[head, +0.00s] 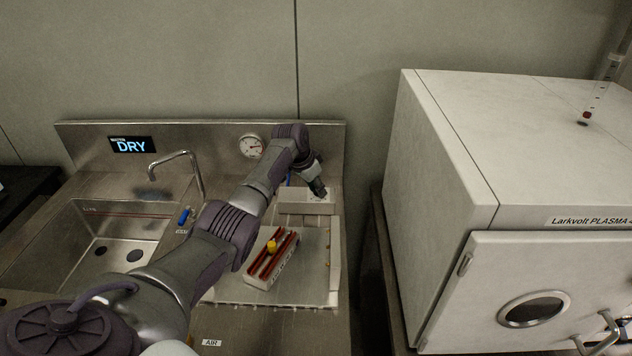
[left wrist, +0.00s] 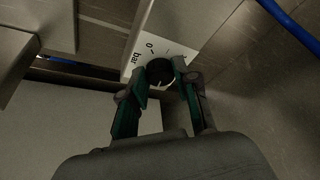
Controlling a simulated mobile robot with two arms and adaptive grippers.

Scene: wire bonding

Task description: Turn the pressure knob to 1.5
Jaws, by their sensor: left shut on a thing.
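The black pressure knob (left wrist: 159,72) sits on a pale dial plate (left wrist: 178,32) marked "bar" and "0" in the left wrist view. My left gripper (left wrist: 161,84) is shut on the knob, with one finger on each side. In the head view my left gripper (head: 318,188) reaches down to the top of a metal box (head: 300,207) at the back of the bench; the knob is hidden there behind the gripper. A round pressure gauge (head: 251,147) with a red needle is on the metal backsplash; its numbers are too small to read. My right gripper is not in view.
A sink (head: 75,255) with a faucet (head: 180,158) is at the left. A holder with red rails and a yellow part (head: 271,246) lies on the metal plate below my arm. A large white plasma machine (head: 520,150) stands at the right. A blue hose (left wrist: 292,25) runs near the dial.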

